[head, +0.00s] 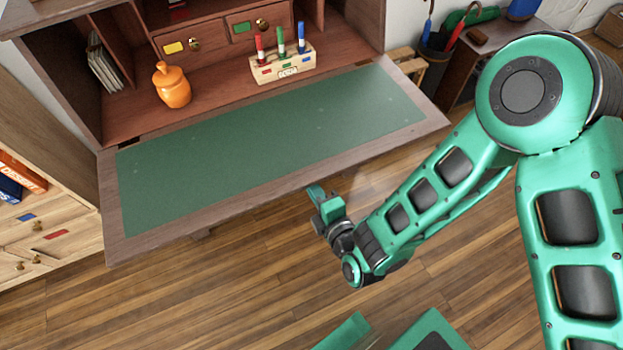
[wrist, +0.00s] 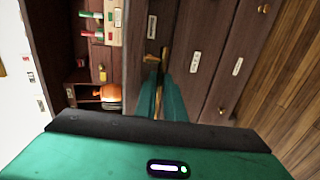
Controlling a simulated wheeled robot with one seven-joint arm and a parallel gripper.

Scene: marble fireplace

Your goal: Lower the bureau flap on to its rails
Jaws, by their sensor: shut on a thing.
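The bureau flap (head: 260,150), a wooden board with a green writing surface, is folded down in front of the bureau. It looks close to level in the head view. My gripper (head: 317,192) is at the middle of its front edge. In the wrist view the flap (wrist: 138,35) shows nearly edge-on, and my gripper's green fingers (wrist: 161,85) are shut on a brass handle (wrist: 151,60) at it. The fingers partly hide the handle. I cannot clearly make out the rails under the flap, nor whether it touches them.
An orange jar (head: 172,86) and a block with coloured pens (head: 283,64) stand inside the bureau. Drawers with brass knobs (wrist: 221,111) lie below the flap. A wooden cabinet (head: 50,230) stands at left, a dark side table (head: 480,50) at right. The floor in front is clear.

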